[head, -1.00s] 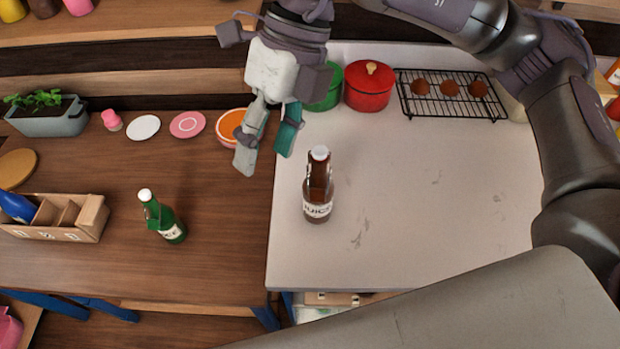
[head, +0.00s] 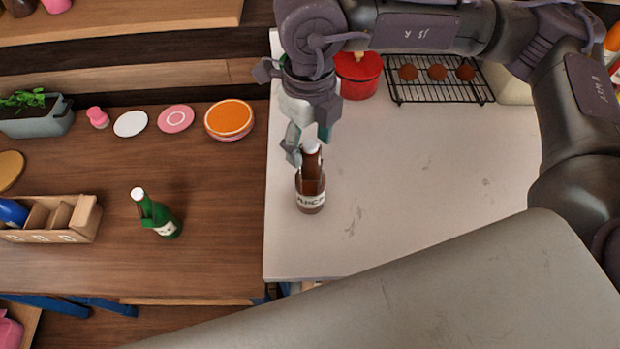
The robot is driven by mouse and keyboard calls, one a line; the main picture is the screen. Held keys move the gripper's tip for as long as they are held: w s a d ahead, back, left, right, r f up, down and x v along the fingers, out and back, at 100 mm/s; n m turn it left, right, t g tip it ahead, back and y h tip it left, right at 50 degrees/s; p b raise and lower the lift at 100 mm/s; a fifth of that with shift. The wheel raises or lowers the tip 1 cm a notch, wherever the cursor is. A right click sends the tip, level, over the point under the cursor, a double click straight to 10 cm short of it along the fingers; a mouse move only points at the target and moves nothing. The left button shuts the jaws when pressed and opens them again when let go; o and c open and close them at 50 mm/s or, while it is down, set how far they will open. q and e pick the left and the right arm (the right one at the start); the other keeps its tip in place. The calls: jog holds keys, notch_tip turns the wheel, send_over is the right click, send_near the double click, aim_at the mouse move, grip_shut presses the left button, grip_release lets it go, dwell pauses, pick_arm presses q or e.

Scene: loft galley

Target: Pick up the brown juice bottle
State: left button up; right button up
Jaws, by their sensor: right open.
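The brown juice bottle (head: 311,186) stands upright on the white counter near its left edge. It has a white cap and a white label. My right gripper (head: 309,148) is open, pointing down at the bottle's neck. I cannot tell whether the fingers touch the bottle. My left gripper is not in view.
A green juice bottle (head: 158,215) stands on the wooden counter (head: 110,260) at left, beside a cardboard caddy (head: 84,219). A red pot (head: 357,76) and a black wire rack (head: 440,91) stand at the back. The white counter (head: 430,170) is clear right of the brown bottle.

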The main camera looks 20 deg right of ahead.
aim_at(311, 156)
jog(key=shift+d+f+p, duration=0.15)
jog(key=shift+f+p, duration=0.4)
jog(key=shift+f, duration=1.25)
jog(key=shift+s, duration=0.1)
grip_shut()
